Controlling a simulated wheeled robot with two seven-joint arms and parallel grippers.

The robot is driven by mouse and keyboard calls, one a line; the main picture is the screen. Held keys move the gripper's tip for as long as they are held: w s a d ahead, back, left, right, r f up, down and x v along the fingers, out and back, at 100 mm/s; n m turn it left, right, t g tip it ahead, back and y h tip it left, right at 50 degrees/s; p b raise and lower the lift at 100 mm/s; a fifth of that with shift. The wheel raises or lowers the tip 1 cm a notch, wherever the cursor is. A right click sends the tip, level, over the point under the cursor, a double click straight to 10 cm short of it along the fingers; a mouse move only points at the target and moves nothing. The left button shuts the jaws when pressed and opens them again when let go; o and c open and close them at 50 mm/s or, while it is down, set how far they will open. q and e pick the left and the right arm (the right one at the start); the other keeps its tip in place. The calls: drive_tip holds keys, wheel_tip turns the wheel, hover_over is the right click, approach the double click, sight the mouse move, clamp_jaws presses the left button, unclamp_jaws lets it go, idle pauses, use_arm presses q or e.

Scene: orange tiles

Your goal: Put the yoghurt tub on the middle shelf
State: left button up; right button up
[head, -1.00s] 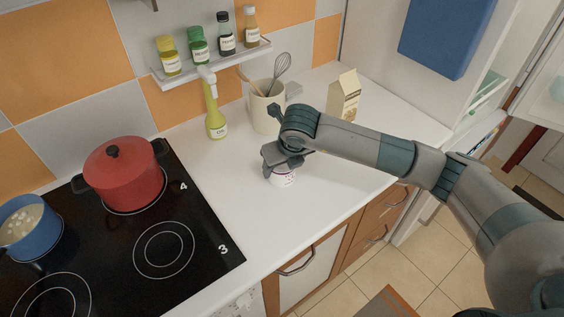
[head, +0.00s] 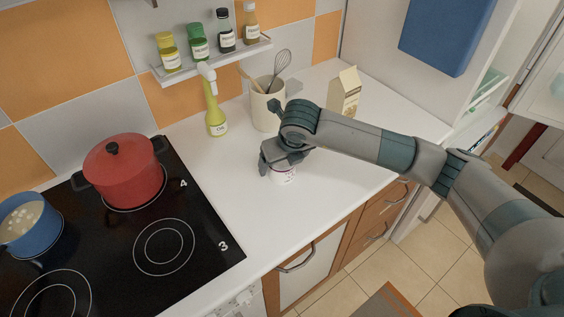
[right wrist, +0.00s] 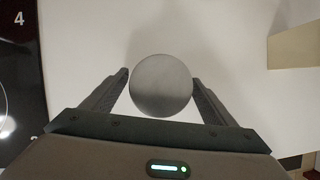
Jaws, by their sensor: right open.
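The yoghurt tub (head: 284,177) is small and white with dark markings. It stands on the white counter, its upper part hidden by my right gripper (head: 275,162) in the head view. In the right wrist view the tub's round grey lid (right wrist: 161,86) lies between the two open fingers of the right gripper (right wrist: 160,77). A narrow gap shows on the left; the right finger is very close, and I cannot tell whether it touches. At the right, part of an open fridge shows shelf edges (head: 487,95); which is the middle shelf I cannot tell. My left gripper is out of view.
The hob with a red pot (head: 124,172) and a blue pan (head: 30,225) is at the left. An oil bottle (head: 215,115), a utensil crock (head: 267,106) and a carton (head: 344,94) stand behind. The counter in front of the tub is clear.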

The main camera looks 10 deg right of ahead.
drive_tip(key=b+v, duration=0.4)
drive_tip(key=v, duration=0.7)
drive_tip(key=shift+r, duration=0.3)
drive_tip(key=shift+s, duration=0.1)
